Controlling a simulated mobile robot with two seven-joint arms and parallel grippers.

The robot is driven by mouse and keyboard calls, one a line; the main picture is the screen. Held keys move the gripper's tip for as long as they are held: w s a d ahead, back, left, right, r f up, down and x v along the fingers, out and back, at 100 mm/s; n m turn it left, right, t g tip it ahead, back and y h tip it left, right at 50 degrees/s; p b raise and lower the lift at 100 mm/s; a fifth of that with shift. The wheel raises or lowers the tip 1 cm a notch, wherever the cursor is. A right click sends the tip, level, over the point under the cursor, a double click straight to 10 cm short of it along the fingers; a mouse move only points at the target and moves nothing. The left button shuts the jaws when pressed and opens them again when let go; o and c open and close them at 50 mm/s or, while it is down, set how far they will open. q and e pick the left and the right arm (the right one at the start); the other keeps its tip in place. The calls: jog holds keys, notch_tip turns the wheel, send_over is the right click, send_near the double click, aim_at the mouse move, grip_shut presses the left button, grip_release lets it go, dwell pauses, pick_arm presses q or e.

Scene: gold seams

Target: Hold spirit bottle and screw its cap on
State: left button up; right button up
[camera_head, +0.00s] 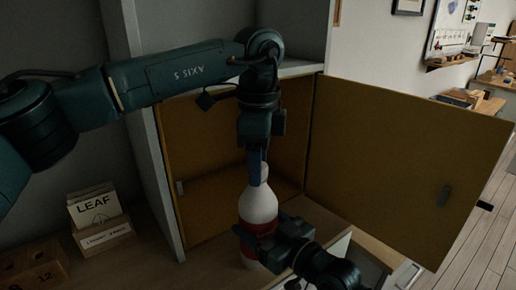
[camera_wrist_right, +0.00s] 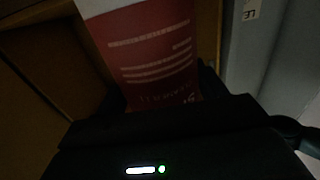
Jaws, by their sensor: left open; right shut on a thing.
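The spirit bottle (camera_head: 258,207) is white with a red label and stands upright in front of the open cabinet. My right gripper (camera_head: 262,243) is shut around its lower body at the label. In the right wrist view the bottle's red label (camera_wrist_right: 155,60) fills the upper middle, with lines of small print. My left gripper (camera_head: 257,170) points straight down at the bottle's top, its blue-grey fingers open at the neck. The fingers hide the bottle's mouth, and I cannot make out the cap there.
The cabinet's yellow-brown door (camera_head: 400,150) stands open on the right. A card box marked LEAF (camera_head: 97,213) and a wooden block box (camera_head: 35,268) sit on the counter at left. The counter between them and the bottle is clear.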

pick_arm(q)
jog(key=c, duration=1)
jog(key=m, duration=0.3)
jog(key=shift+c, duration=0.2)
jog(key=o, duration=1.1)
